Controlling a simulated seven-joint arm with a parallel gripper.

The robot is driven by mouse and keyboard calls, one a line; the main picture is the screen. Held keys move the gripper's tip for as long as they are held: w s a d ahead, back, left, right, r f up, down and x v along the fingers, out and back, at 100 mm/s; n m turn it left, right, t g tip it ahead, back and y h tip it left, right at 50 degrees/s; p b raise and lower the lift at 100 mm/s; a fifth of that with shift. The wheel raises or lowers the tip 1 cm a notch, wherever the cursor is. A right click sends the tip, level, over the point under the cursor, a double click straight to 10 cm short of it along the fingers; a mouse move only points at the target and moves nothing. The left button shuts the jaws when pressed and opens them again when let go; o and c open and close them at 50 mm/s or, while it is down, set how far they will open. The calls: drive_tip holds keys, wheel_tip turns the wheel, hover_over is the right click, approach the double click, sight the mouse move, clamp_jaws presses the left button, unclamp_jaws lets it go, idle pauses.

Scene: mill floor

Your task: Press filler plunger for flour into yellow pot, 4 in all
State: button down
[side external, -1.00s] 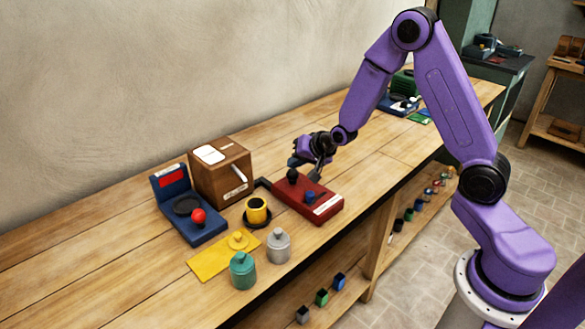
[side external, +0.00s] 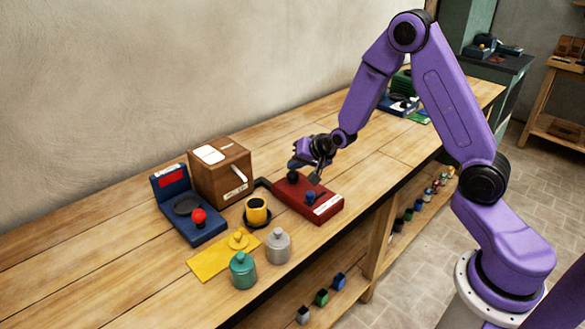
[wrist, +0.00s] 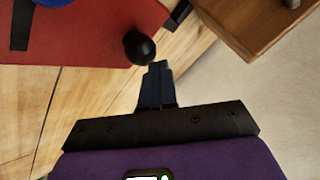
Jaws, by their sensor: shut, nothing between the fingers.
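The red filler box (side external: 325,194) sits on the bench with a black round knob (side external: 293,177), a smaller blue knob (side external: 310,197) and a white label too small to read. The yellow pot (side external: 257,210) stands open on a dark round stand beside the box's dark spout, with dark contents at its mouth. My gripper (side external: 316,179) is shut and empty, low beside the black knob. In the wrist view the closed fingertips (wrist: 158,67) are just beside the black knob (wrist: 139,47); I cannot tell whether they touch.
A wooden box with a crank (side external: 222,175) and a blue scale with a red knob (side external: 190,208) stand left. A yellow mat (side external: 215,262) holds a yellow lid (side external: 238,240). Lidded green (side external: 243,271) and grey (side external: 278,246) pots stand near the front edge.

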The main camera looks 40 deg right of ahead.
drive_tip(key=shift+s, duration=0.1)
drive_tip(key=shift+r, duration=1.25)
drive_tip(key=shift+r, duration=2.55)
drive_tip(key=shift+r, duration=0.1)
wheel_tip(320, 180, up, 4)
drive_tip(key=shift+f, duration=0.2)
idle(0.4)
hover_over(296, 173)
drive_tip(key=shift+f, duration=4.45)
